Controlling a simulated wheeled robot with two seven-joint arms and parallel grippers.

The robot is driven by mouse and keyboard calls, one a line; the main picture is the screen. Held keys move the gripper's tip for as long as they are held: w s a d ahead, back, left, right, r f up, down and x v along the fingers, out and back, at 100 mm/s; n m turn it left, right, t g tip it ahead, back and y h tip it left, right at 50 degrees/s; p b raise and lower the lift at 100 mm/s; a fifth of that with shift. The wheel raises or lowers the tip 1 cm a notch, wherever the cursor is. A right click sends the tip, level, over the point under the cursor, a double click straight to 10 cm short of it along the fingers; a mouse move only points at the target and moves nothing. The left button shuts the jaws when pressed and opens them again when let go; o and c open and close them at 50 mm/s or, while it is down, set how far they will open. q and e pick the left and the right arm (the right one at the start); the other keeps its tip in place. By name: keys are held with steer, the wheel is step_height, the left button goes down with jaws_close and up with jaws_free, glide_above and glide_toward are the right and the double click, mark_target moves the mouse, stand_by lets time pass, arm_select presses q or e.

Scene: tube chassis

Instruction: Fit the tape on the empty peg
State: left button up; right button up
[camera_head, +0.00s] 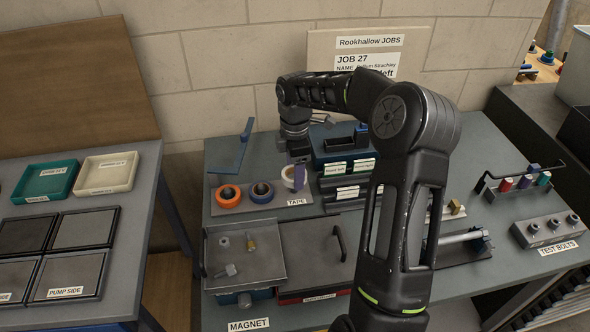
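My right gripper (299,158) points down just above the white roll. Its fingers are too small and dark to tell whether they grip it. My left gripper is not in view.
A metal tray (225,272) with small parts stands in front of the tape board, beside a grey lidded box (312,255). Dark labelled bins (334,150) stand behind right. A blue stand (229,155) rises behind left. My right arm hides the bench's middle.

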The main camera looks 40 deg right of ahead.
steer(key=shift+f+b, duration=1.3)
steer(key=shift+f, duration=0.95)
steer(key=o, duration=1.5)
steer(key=shift+r, duration=0.4)
step_height(320, 180, up, 7)
steer(key=shift+r+b, duration=0.1)
steer(key=shift+b, duration=0.45)
